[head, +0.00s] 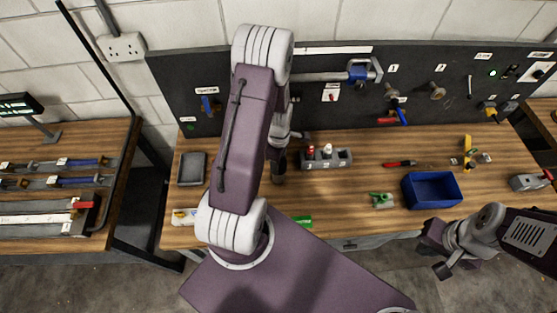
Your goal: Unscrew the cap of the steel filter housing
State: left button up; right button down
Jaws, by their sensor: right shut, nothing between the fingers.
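My left arm rises through the middle of the head view and bends down towards the bench. Its gripper is mostly hidden behind its own links, and its jaws cannot be made out. A dark grey upright cylinder (279,167) shows just right of that arm, partly covered. It may be the steel filter housing, but I cannot tell it surely from my wrist, and no cap can be made out. My right gripper (433,257) is shut and empty, in front of the bench's front edge at the lower right, well away from the cylinder.
A grey holder (337,160) with small bottles stands right of the cylinder. A blue bin (432,190), a green tool (381,200) and a red-handled tool (398,164) lie farther right. A dark tray (191,169) is at left. A black tool panel (430,65) stands behind the bench.

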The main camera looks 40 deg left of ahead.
pick_arm(q)
jog(key=shift+n, duration=0.4)
jog(key=o, duration=1.6)
jog(key=shift+c, duration=0.4)
jog(key=m, duration=0.5)
